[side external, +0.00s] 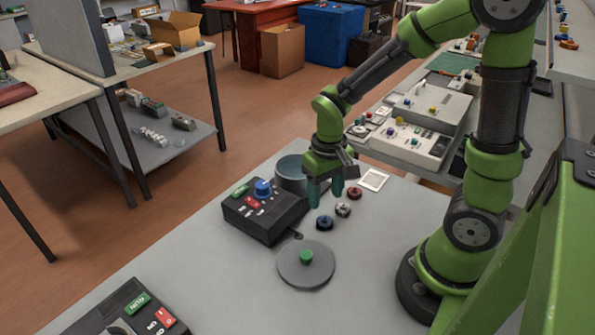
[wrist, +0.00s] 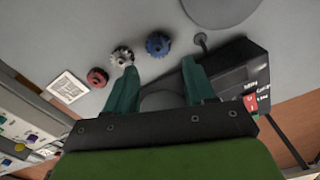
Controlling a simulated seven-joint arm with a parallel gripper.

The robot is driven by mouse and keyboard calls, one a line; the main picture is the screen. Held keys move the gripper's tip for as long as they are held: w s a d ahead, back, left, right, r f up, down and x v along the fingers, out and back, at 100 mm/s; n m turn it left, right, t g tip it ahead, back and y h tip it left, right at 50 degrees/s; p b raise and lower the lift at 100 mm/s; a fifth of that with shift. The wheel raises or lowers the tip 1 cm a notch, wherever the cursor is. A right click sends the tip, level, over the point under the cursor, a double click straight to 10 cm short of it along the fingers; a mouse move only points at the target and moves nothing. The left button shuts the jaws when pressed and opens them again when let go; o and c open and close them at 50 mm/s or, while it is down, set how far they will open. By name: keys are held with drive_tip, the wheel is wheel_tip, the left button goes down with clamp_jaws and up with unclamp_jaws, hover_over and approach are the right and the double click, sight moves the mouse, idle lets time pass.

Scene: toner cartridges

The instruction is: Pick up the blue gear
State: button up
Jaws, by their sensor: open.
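The blue gear (side external: 325,223) lies flat on the grey table, nearest the round disc in a short row with a white gear (side external: 343,210) and a red gear (side external: 354,192). In the wrist view the blue gear (wrist: 158,44) is just beyond the fingertips, roughly centred between them. The white gear (wrist: 122,57) is close by the left fingertip and the red gear (wrist: 97,77) is farther left. My gripper (side external: 326,196) points down above the table, near the row; it also shows in the wrist view (wrist: 159,66). Its green fingers are spread apart with nothing held.
A black control box (side external: 262,215) with a blue knob stands left of my gripper, with a grey-teal round container (side external: 291,174) behind it. A grey disc (side external: 307,270) with a green knob lies in front. The table's right-front area is clear.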

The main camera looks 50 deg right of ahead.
sight(325, 219)
wheel_tip(325, 219, down, 8)
drive_tip(key=shift+s+d+r, duration=0.1)
drive_tip(key=shift+d+r, duration=0.05)
drive_tip(key=shift+r, duration=0.05)
idle(0.3)
drive_tip(key=c, duration=0.8)
